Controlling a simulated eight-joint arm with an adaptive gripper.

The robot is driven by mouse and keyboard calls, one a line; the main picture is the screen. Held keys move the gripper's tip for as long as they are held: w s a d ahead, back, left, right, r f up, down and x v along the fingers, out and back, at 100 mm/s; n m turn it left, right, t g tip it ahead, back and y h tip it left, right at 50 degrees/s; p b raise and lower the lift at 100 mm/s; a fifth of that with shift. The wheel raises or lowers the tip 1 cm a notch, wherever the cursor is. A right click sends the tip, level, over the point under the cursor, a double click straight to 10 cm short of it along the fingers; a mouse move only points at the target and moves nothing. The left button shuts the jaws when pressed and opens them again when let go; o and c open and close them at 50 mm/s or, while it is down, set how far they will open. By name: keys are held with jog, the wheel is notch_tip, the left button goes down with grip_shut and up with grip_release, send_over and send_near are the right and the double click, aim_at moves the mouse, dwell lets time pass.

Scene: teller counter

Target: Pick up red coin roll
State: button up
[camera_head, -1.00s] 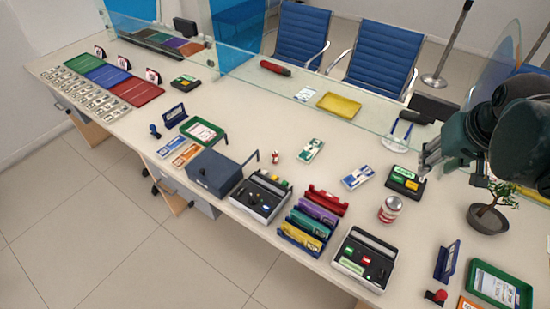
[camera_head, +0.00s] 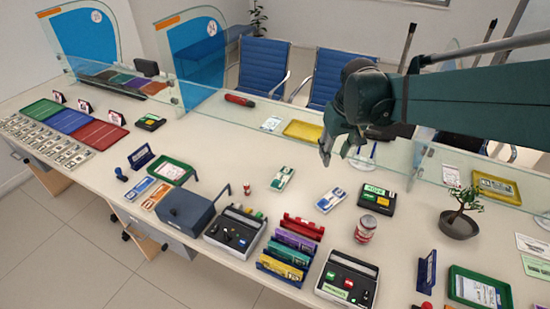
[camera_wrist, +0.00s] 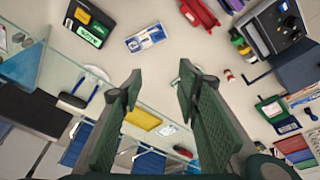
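A small red and white cylinder (camera_head: 247,188), which looks like the red coin roll, stands on the counter right of the blue-grey box. In the wrist view it shows right of the fingers (camera_wrist: 228,75). Small red pieces also lie in the compartment trays, too small to identify. My gripper (camera_head: 336,152) is high above the counter, toward the glass screen, to the right of the cylinder and apart from it. In the wrist view my gripper (camera_wrist: 160,80) has its two green fingers spread, with nothing between them.
A banknote bundle (camera_head: 283,178) lies right of the cylinder. The blue-grey box (camera_head: 193,207) and a compartment tray (camera_head: 236,229) stand left and in front. A can (camera_head: 366,228), a plant (camera_head: 459,220) and a glass screen (camera_head: 290,122) are around. Open counter lies behind the cylinder.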

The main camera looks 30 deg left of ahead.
jog(key=w+a+f+n+g, duration=0.1)
jog(key=a+f, duration=0.3)
jog(key=a, duration=0.4)
jog(key=w+a+f+n, duration=0.1)
jog(key=a+f+n, duration=0.1)
jog(key=a+f, duration=0.45)
jog(key=n+g+h, duration=0.1)
jog(key=n, duration=0.1)
send_over(247, 185)
jog(key=f, duration=1.1)
jog(key=shift+w+f, duration=0.1)
jog(key=shift+w, duration=0.1)
jog(key=shift+s+a+f, duration=0.15)
jog(key=shift+a+f, duration=0.05)
jog(key=shift+a, duration=0.1)
jog(key=shift+f, duration=1.3)
jog(key=shift+f, duration=0.1)
jog(key=shift+d+f+b, duration=0.2)
jog(key=shift+f+b, duration=0.35)
jog(key=shift+f, duration=1.95)
